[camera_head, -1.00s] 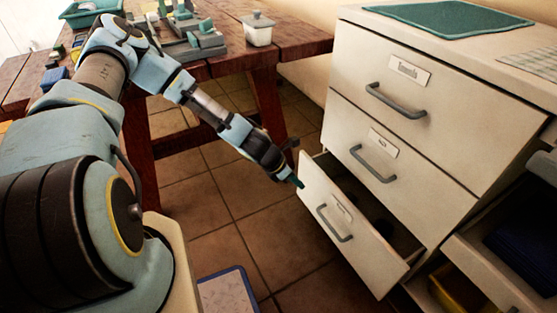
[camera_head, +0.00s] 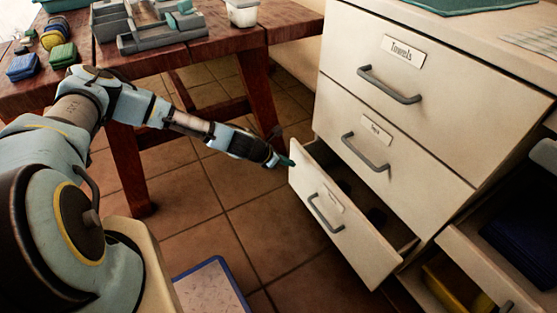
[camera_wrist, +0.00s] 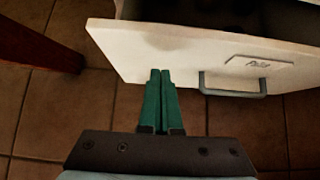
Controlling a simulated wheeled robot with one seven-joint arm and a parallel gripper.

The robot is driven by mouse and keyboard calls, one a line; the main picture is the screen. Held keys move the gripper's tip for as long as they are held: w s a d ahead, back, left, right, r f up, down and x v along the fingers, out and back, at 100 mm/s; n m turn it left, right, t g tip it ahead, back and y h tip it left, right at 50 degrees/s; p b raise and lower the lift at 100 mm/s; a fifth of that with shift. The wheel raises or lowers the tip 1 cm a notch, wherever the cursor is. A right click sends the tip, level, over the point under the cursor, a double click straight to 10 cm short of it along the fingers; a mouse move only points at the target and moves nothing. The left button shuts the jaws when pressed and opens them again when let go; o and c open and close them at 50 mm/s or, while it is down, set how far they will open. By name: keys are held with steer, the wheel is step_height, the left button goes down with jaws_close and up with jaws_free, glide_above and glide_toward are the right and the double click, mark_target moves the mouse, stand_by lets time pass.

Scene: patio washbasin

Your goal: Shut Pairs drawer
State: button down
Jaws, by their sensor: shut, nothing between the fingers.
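The Pairs drawer (camera_head: 336,216) is the bottom drawer of the white cabinet and stands pulled out, with a dark interior. It has a grey bar handle (camera_head: 325,214) and a small label. In the wrist view its white front (camera_wrist: 150,55) spans the top, with the handle (camera_wrist: 232,85) right of my fingers. My gripper (camera_head: 288,162) is shut and empty. Its green fingertips (camera_wrist: 160,72) are at the drawer front, near its upper left end in the head view. They look very close to or touching the panel; I cannot tell which.
The Towels drawer (camera_head: 414,72) and the middle drawer (camera_head: 376,146) above are shut. Another open drawer (camera_head: 484,262) is at the lower right. A wooden table (camera_head: 220,42) stands at the back left. A blue-edged board (camera_head: 212,289) lies on the tiled floor.

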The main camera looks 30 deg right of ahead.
mark_target(305, 160)
steer(key=shift+s+d+r, duration=0.1)
steer(key=shift+s+d, duration=0.05)
steer(key=shift+d, duration=1.75)
steer(key=d+b, duration=0.1)
steer(key=d, duration=0.9)
steer(key=shift+s+d+r+b, duration=0.2)
steer(key=shift+s+b, duration=0.1)
steer(key=shift+b, duration=0.1)
